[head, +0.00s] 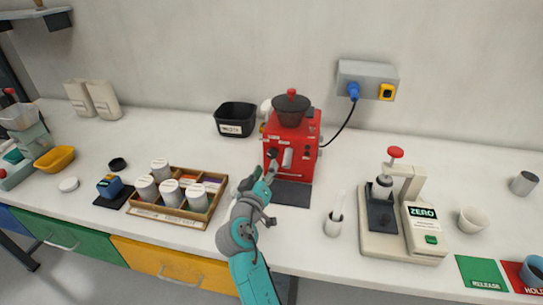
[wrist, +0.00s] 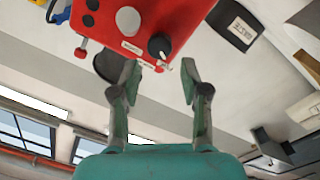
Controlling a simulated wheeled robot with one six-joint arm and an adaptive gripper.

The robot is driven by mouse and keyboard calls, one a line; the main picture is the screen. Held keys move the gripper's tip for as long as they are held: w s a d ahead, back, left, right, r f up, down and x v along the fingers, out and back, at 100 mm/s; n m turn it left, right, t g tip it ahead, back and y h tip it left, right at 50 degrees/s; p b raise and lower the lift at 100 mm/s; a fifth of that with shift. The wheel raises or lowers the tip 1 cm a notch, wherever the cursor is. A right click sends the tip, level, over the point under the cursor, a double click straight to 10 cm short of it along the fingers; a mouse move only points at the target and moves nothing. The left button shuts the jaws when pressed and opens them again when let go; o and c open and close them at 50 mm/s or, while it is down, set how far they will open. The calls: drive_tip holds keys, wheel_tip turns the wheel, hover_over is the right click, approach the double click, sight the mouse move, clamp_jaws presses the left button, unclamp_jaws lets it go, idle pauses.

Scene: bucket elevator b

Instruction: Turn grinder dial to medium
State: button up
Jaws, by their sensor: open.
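The red grinder (head: 305,140) stands at the back middle of the counter, with a dark hopper on top. In the wrist view its red front (wrist: 185,15) appears tilted and upside down. A black round dial (wrist: 160,46) with a light pointer mark sits on that front, beside a white label strip. I cannot read its setting. In the head view the dial (head: 272,153) is small, just beyond my gripper. My gripper (wrist: 160,72) is open and empty, its fingertips around the dial's line of sight. I cannot tell whether they touch it.
A wooden tray of white canisters (head: 167,219) lies left of my arm. A white cup with a brush (head: 334,226) and a scale-like press (head: 412,240) stand right. A black bin (head: 236,118) is left of the grinder. A cable runs to a wall socket box (head: 366,75).

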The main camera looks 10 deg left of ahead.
sight(271, 156)
drive_tip(key=w, duration=0.6)
drive_tip(key=shift+w+d, duration=0.25)
clamp_jaws()
